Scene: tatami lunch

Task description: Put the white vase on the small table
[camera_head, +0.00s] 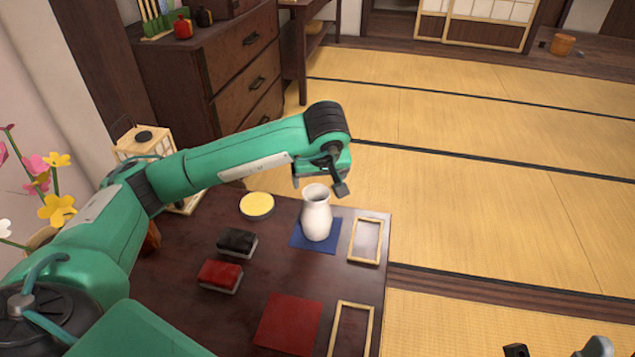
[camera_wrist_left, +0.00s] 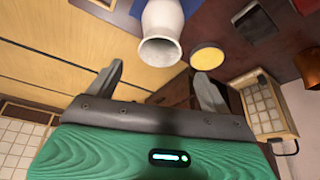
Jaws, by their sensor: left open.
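The white vase (camera_head: 317,216) stands upright on a blue cloth (camera_head: 299,241) near the far edge of a dark, low table (camera_head: 190,318). My left gripper (camera_head: 320,187) is open at the height of the vase's mouth, with its fingers apart and nothing held. In the left wrist view the vase (camera_wrist_left: 163,25) shows its mouth just beyond the gap between the fingers (camera_wrist_left: 158,72). I cannot tell whether they touch it. A dark table with legs (camera_head: 302,45) stands at the back beside the drawers. Parts of my right gripper (camera_head: 556,350) show at the bottom right.
Around the vase lie a yellow round dish (camera_head: 256,206), a black box (camera_head: 237,242), a red box (camera_head: 219,275), a red cloth (camera_head: 288,324) and wooden frames (camera_head: 379,240). A lantern (camera_head: 128,143) and a drawer chest (camera_head: 210,75) stand behind. The tatami floor (camera_head: 480,200) is clear.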

